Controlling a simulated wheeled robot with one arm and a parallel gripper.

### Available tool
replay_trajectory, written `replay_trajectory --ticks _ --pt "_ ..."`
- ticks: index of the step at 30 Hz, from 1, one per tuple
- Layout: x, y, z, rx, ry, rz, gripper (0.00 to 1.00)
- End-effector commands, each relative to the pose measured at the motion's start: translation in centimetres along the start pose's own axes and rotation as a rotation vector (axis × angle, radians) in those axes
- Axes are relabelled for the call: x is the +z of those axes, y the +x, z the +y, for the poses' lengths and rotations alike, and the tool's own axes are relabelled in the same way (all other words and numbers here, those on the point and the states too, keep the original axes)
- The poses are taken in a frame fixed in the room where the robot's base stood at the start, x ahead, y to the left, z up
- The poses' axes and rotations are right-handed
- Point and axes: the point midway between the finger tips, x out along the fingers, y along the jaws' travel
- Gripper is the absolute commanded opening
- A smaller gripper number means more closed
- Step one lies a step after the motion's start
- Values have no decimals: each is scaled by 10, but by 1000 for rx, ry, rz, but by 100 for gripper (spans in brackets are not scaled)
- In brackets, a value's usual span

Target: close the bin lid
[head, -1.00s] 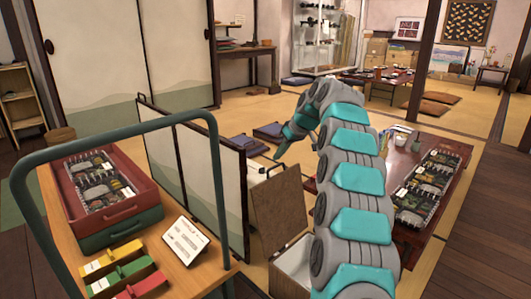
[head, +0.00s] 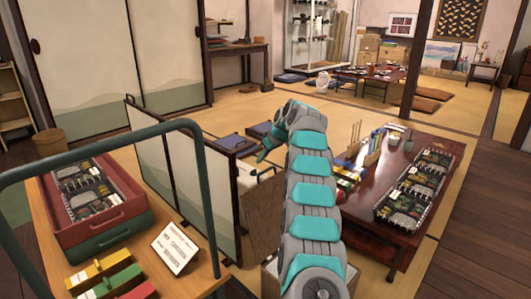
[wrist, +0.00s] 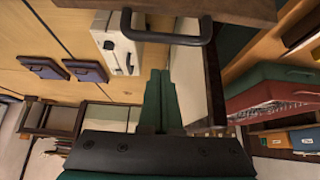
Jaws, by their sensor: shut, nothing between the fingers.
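The bin lid (head: 262,207) is a brown wooden panel standing raised and tilted, partly hidden by my arm in the head view. The bin (head: 352,272) is pale and box-like below it, mostly hidden by my arm. In the wrist view a brown wooden panel (wrist: 240,8), apparently the lid, crosses the top with a dark bar handle (wrist: 165,38). My gripper (head: 263,157) is at the upper far side of the lid. Its green fingers (wrist: 160,78) are shut and empty, pointing toward the handle. I cannot tell whether they touch it.
A folding screen (head: 185,175) stands left of the bin. A trolley (head: 195,280) with red and green crates (head: 110,225) is at the front left. A low red table (head: 385,225) with food trays is at right. Dark cushions (head: 235,143) and a white case (wrist: 117,42) lie beyond.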

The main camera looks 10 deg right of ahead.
Motion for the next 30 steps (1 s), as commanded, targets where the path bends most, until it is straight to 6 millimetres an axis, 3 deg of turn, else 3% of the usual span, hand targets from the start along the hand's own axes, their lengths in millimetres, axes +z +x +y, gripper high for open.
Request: replay_trajectory --ticks 10,30 --pt "1 35 0 -1 1 -2 0" --pt "26 11 0 0 2 2 0"
